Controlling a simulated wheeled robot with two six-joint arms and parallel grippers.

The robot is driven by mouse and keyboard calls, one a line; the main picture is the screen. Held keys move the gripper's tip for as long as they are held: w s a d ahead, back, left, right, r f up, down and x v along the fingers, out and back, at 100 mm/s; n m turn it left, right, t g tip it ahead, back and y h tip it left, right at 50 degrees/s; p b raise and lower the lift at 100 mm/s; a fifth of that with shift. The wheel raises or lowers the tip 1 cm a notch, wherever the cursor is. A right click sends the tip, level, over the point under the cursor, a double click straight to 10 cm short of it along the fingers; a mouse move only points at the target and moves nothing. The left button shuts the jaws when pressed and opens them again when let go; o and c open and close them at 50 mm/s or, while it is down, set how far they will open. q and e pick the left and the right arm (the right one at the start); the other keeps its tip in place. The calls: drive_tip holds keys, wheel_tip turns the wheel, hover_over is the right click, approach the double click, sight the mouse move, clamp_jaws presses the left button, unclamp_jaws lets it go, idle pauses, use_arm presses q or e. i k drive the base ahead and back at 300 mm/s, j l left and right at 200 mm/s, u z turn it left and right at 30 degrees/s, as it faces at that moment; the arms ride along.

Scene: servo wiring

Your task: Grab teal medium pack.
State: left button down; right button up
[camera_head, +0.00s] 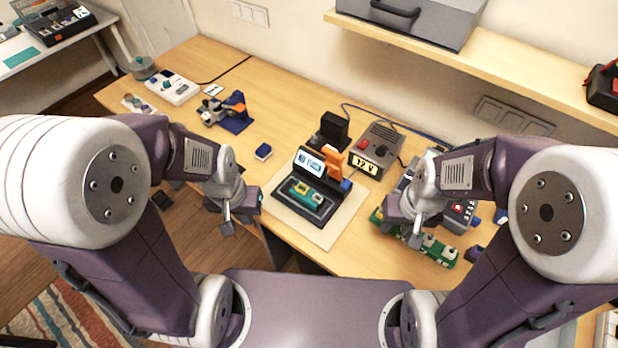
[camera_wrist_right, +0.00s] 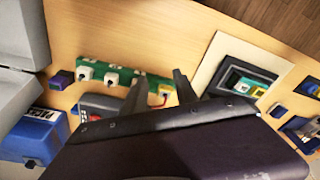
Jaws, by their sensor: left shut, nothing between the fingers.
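A black fixture (camera_head: 303,202) on the light mat holds a teal block with a yellow part (camera_head: 307,192); the block also shows in the right wrist view (camera_wrist_right: 243,85). I cannot tell whether this is the teal medium pack. My left gripper (camera_head: 227,228) is shut and empty, off the table's front edge, left of the mat. My right gripper (camera_head: 415,238) is over the green strip (camera_head: 438,250), right of the mat. In the right wrist view its fingers (camera_wrist_right: 158,88) are apart with nothing held between them.
A power supply (camera_head: 375,150) with a lit display stands behind the fixture. A blue and orange holder (camera_head: 232,112), a small blue block (camera_head: 263,152) and a white tray (camera_head: 173,87) lie left. A blue lettered bin (camera_wrist_right: 35,133) shows in the right wrist view. A shelf (camera_head: 490,65) overhangs the back right.

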sight(310, 198)
drive_tip(key=i+j, duration=0.1)
drive_tip(key=j, duration=0.45)
drive_tip(key=i+j, duration=0.1)
drive_tip(key=j, duration=0.45)
drive_tip(key=i, duration=0.3)
